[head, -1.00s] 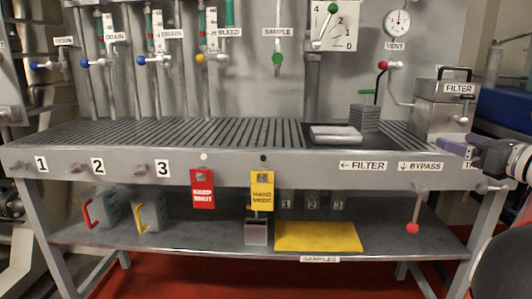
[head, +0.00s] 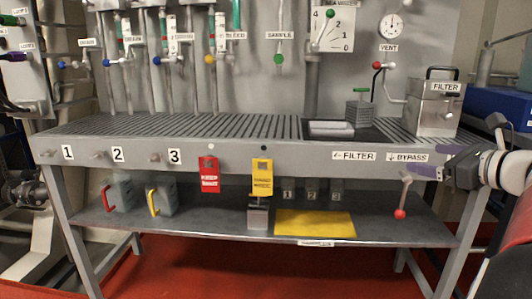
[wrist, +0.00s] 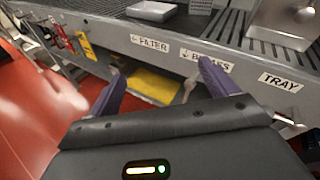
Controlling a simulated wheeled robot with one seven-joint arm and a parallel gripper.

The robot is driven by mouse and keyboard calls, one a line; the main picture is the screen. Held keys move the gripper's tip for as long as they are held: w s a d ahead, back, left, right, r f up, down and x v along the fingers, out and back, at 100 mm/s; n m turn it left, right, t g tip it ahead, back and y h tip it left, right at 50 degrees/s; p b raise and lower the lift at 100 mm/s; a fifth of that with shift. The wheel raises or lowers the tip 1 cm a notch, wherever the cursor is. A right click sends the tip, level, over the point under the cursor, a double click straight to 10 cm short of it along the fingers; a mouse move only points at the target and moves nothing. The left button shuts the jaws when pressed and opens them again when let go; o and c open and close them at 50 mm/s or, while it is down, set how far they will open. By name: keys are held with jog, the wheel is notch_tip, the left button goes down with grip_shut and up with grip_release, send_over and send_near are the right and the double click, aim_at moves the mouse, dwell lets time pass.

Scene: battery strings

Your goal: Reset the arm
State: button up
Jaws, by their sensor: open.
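My gripper (head: 436,162) is at the right end of the bench front in the head view, at the height of the bench's front edge. In the wrist view my gripper (wrist: 160,88) shows two purple fingers spread wide apart with nothing between them. The bench front with the FILTER and BYPASS labels lies beyond the fingers. A yellow mat (wrist: 150,86) on the lower shelf shows between them. I cannot tell whether a finger touches the bench.
The bench (head: 110,147) has a grated top and a lower shelf. A lever with a red ball (head: 400,214) hangs below BYPASS, near my gripper. A metal filter box (head: 434,108) stands at the right end. Red floor (head: 200,270) lies in front.

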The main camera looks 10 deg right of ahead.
jog(key=s+a+f+n+g, duration=0.1)
jog(key=a+f+n+g, duration=0.2)
jog(key=a, duration=0.4)
jog(key=s+a+f+n+g+p, duration=0.1)
jog(key=s+a+f+n, duration=0.15)
jog(key=a+n, duration=0.35)
jog(key=s+a+f+n+g, duration=0.1)
jog(key=a+f+n+g, duration=0.2)
jog(key=a, duration=0.5)
jog(key=s+a+f+n+g+h, duration=0.1)
jog(key=s+a+f+n+h, duration=0.1)
jog(key=s+f+n, duration=0.3)
jog(key=s+a+f+n+g+h+p, duration=0.1)
jog(key=s+a+f+n+h, duration=0.1)
jog(key=s+a+f+n, duration=0.3)
jog(key=s+f+n, duration=0.1)
jog(key=s+n, duration=0.3)
jog(key=n, duration=0.4)
jog(key=shift+s+a+f+g, duration=0.15)
jog(key=shift+a+g, duration=0.05)
jog(key=shift+g, duration=0.1)
